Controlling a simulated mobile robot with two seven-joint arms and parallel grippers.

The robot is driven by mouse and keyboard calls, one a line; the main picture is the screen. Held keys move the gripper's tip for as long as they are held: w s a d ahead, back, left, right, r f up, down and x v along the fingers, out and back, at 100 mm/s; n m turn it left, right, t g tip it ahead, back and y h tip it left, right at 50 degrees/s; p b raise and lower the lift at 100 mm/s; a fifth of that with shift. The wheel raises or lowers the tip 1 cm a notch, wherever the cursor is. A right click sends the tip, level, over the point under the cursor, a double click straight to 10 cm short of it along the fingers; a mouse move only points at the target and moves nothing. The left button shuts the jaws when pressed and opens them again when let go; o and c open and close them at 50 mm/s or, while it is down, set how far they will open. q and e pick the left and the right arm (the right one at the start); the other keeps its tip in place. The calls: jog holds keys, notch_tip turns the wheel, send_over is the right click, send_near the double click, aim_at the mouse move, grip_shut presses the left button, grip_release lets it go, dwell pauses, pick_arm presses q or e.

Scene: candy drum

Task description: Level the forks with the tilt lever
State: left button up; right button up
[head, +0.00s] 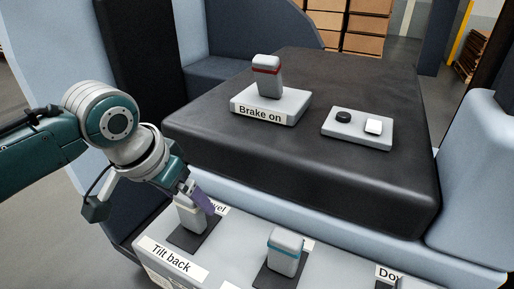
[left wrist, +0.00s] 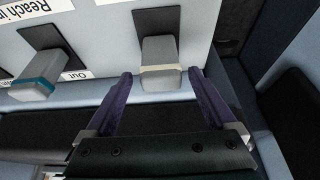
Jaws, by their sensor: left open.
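The tilt lever (head: 190,217) is a grey block handle with a cream band, in a dark slot on the light console. A "Tilt back" label (head: 171,259) lies at its near side, and a partly hidden label ending in "vel" (head: 221,208) at its far side. My left gripper (head: 198,197) is at the top of this lever. In the left wrist view the purple fingers (left wrist: 160,78) are open, one on each side of the lever's banded end (left wrist: 160,60). I cannot tell whether they touch it. The forks are not in view.
A blue-banded lever (head: 285,254) stands to the right on the same console, and also shows in the left wrist view (left wrist: 34,82). Behind is a dark padded block (head: 290,165) with a red-banded "Brake on" lever (head: 267,77) and a small button plate (head: 358,132).

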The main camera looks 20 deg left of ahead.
pick_arm(q)
jog(key=shift+b+x, duration=0.4)
jog(key=shift+x, duration=1.75)
grip_shut()
jog(key=shift+r, duration=0.1)
